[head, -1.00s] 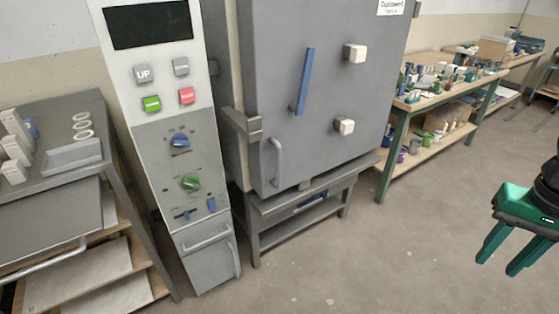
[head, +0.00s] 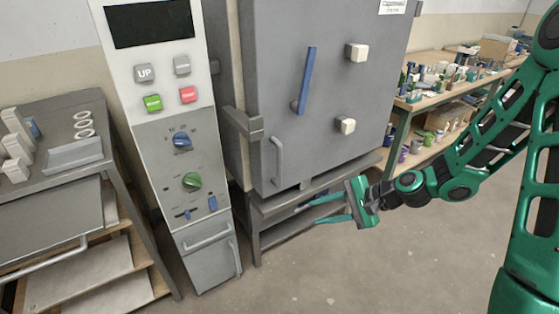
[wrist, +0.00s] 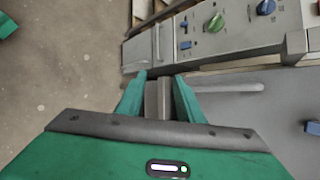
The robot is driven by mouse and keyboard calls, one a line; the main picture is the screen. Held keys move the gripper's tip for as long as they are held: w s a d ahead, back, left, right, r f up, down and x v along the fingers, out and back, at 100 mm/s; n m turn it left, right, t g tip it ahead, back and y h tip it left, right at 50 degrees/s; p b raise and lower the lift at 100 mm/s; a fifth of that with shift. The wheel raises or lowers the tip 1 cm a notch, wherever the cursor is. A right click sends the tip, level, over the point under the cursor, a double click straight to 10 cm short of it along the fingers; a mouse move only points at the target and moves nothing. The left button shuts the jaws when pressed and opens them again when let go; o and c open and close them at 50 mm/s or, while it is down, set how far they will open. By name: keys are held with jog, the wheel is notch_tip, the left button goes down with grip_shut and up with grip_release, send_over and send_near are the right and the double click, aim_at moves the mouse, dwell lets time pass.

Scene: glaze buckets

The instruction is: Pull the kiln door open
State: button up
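The grey kiln door (head: 330,95) is shut in the head view. It has a long blue lever (head: 306,80) and a grey bar handle (head: 277,161) at its lower left; this handle also shows in the wrist view (wrist: 228,88). My green gripper (head: 322,209) is in front of the kiln stand, below and right of the handle, apart from it. Its fingers are spread with nothing between them. In the wrist view the gripper (wrist: 160,90) also shows spread fingers, with grey structure behind the gap.
A control panel (head: 187,150) with buttons and knobs stands left of the kiln. A metal table (head: 50,170) with trays is further left. A workbench (head: 450,90) with bottles and pots stands at the right. The floor (head: 300,280) in front is clear.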

jog(key=w+a+r+m+t+y, duration=0.2)
jog(key=w+a+m+t+y, duration=0.15)
jog(key=a+m, duration=0.25)
jog(key=m+t, duration=0.6)
jog(key=m, duration=0.4)
send_near(280, 159)
jog(key=shift+h, duration=0.35)
jog(key=x, duration=1)
jog(key=shift+w+a+f, duration=0.15)
jog(key=shift+w, duration=0.25)
grip_shut()
